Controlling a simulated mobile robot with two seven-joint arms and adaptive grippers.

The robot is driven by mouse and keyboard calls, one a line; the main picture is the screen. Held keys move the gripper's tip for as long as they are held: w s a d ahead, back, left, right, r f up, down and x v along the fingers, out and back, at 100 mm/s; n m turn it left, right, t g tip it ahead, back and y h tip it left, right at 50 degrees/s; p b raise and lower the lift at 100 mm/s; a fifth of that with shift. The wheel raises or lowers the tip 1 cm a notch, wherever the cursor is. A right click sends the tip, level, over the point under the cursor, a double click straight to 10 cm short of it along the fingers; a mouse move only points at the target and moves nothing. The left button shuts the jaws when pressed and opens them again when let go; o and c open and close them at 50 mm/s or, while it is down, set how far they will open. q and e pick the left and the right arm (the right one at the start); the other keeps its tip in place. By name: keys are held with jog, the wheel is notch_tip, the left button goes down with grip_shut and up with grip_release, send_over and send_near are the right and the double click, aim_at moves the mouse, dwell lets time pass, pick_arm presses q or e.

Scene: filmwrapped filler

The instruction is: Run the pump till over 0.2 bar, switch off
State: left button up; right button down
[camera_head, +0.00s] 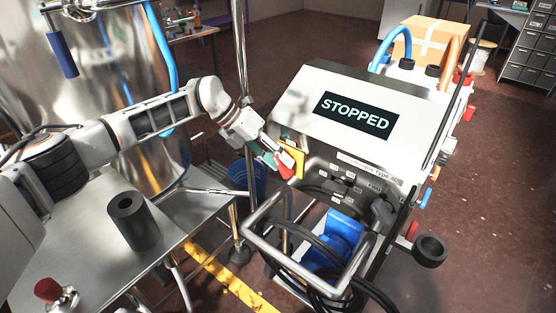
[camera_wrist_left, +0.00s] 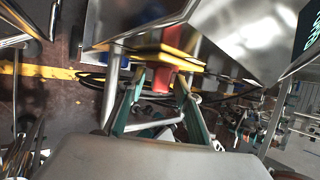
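The pump unit (camera_head: 335,135) is a grey-white cabinet with a sloped top. Its dark display (camera_head: 355,115) reads "STOPPED". On its left end is a red switch handle (camera_head: 285,168) on a yellow plate (camera_head: 294,156). My left gripper (camera_head: 271,153) is beside this switch. In the left wrist view the fingers (camera_wrist_left: 159,84) stand apart, with the red handle (camera_wrist_left: 161,80) in line between them and the yellow plate (camera_wrist_left: 190,61) beyond. Gaps show on both sides of the red handle, so the gripper looks open. No pressure reading shows. My right gripper is not in view.
A metal tube frame (camera_head: 292,262) with black cables and a blue part (camera_head: 335,238) stands in front of the pump. A steel tank (camera_head: 105,65) and a steel table (camera_head: 90,250) with a black cylinder (camera_head: 133,222) are left. A cardboard box (camera_head: 430,38) is behind.

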aim_at(274, 156)
pick_arm(q)
jog(key=shift+v, duration=3.8)
